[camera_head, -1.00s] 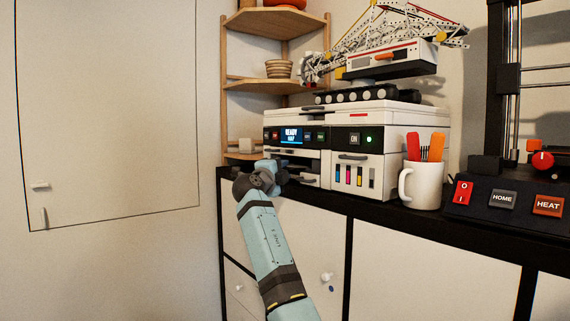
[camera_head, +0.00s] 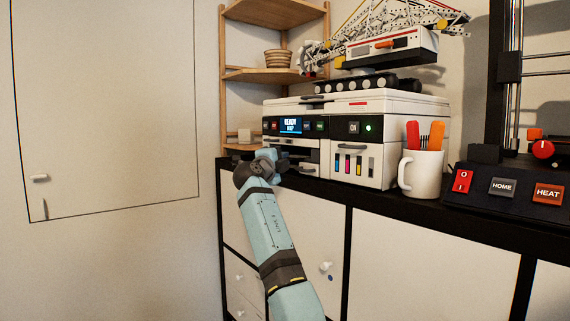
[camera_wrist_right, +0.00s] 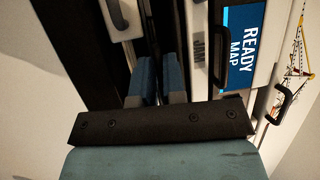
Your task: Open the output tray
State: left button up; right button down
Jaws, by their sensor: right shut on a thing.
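The white and black printer (camera_head: 382,110) stands on the black shelf top, with its display lit "READY". Its dark output slot (camera_head: 308,156) is at the front left, below the display, and the output tray there is mostly hidden by my gripper. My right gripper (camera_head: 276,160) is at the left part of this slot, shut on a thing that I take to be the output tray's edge. In the right wrist view its two blue fingers (camera_wrist_right: 161,72) reach into the dark gap beside the display panel (camera_wrist_right: 243,45). The grasp itself is hidden there. My left gripper is not in view.
A white mug (camera_head: 420,174) with red and orange tools stands right of the printer. A control box (camera_head: 505,195) is further right. A crane model (camera_head: 385,50) sits on the printer. A lower drawer (camera_head: 306,169) is under the slot. Free room lies in front of the shelf.

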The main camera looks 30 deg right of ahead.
jog(key=a+b, duration=0.6)
jog(key=a, duration=0.3)
jog(key=shift+s+a+r, duration=0.2)
jog(key=shift+s+a, duration=0.15)
jog(key=shift+s, duration=0.05)
jog(key=c, duration=1.3)
grip_release()
jog(key=shift+a, duration=0.15)
jog(key=b+v, duration=0.3)
jog(key=v, duration=1)
jog(key=shift+s+a+f, duration=0.15)
jog(key=shift+s+a, duration=0.1)
jog(key=shift+a, duration=0.1)
